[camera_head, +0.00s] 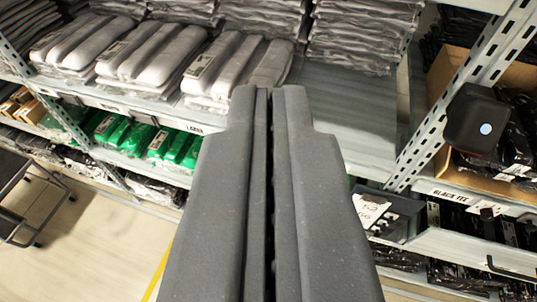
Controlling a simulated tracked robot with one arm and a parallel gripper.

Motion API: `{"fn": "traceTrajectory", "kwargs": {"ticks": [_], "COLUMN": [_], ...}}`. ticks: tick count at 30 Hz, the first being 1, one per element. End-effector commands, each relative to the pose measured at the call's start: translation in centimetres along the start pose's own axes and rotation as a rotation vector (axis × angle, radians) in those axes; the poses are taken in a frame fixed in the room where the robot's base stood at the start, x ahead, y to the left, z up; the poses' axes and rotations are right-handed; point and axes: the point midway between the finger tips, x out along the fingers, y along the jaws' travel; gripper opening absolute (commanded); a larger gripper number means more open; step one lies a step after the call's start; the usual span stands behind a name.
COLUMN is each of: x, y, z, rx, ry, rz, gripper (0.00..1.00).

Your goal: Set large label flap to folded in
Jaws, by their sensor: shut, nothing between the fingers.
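My gripper (269,90) is shut and empty. It points forward up the middle of the view, its tips over a shelf of grey packed garments (232,68). A small white label (194,127) with dark lettering, which looks like "LARGE", is on the front edge of that shelf, left of my gripper and apart from it. The label is too small to tell how its flap is set. My gripper hides part of the shelf edge.
Green packs (173,148) lie on the shelf below. At the right stand a perforated post (455,92), a black device (478,124) with a pale spot, and a shelf labelled "BLACK TEE" (458,196). A dark cart (25,205) stands at the left. Floor (95,250) is clear at lower left.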

Motion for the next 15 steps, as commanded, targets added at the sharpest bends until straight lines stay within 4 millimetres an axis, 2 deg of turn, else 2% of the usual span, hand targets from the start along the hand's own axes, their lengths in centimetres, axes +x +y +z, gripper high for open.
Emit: {"fn": "traceTrajectory", "kwargs": {"ticks": [11, 15], "x": [0.1, 2.1], "y": [0.0, 0.3], "z": [0.0, 1.1], "rx": [0.001, 0.016], "ry": [-0.003, -0.049], "rz": [0.000, -0.006], "gripper": [0.00, 0.00]}}
